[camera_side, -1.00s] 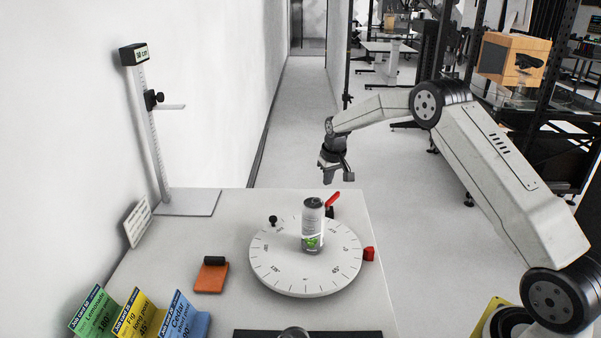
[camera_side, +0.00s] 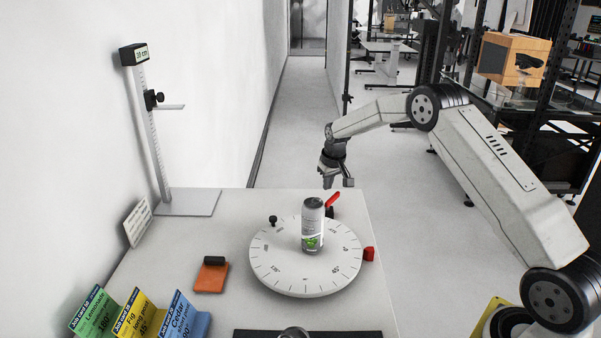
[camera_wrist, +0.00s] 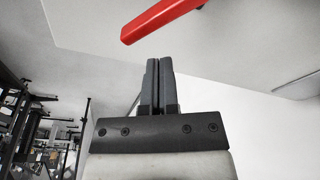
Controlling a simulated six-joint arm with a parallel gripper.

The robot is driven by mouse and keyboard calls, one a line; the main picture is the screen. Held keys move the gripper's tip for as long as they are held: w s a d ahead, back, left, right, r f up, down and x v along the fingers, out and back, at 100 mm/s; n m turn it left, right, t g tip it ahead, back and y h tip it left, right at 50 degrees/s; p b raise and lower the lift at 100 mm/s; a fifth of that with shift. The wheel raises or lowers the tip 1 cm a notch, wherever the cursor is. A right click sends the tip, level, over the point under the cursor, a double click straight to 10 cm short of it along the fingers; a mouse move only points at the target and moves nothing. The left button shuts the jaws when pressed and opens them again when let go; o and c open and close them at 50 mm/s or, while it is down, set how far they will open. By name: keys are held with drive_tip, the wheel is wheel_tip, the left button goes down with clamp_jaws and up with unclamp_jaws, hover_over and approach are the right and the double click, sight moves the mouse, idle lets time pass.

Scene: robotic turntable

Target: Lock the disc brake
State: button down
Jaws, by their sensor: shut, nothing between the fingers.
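The red brake lever (camera_side: 332,199) stands at the back right edge of the white turntable disc (camera_side: 275,262), tilted up to the right. In the wrist view the red lever (camera_wrist: 162,20) crosses the top of the picture, just beyond my fingertips and apart from them. My gripper (camera_side: 338,184) hangs behind the table's far edge, above and behind the lever, pointing down. In the wrist view my gripper (camera_wrist: 159,64) has its two dark fingers together, with nothing between them. A grey-green can (camera_side: 312,228) stands upright on the disc, in front of the lever.
A red block (camera_side: 369,254) sits at the disc's right edge and a black knob (camera_side: 273,220) at its back left. An orange pad (camera_side: 211,277), job cards (camera_side: 139,315) and a height gauge (camera_side: 152,130) are to the left. Space behind the table is free.

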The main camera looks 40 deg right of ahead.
drive_tip(key=shift+f, duration=1.15)
drive_tip(key=shift+s+d, duration=0.2)
drive_tip(key=shift+s, duration=0.2)
idle(0.4)
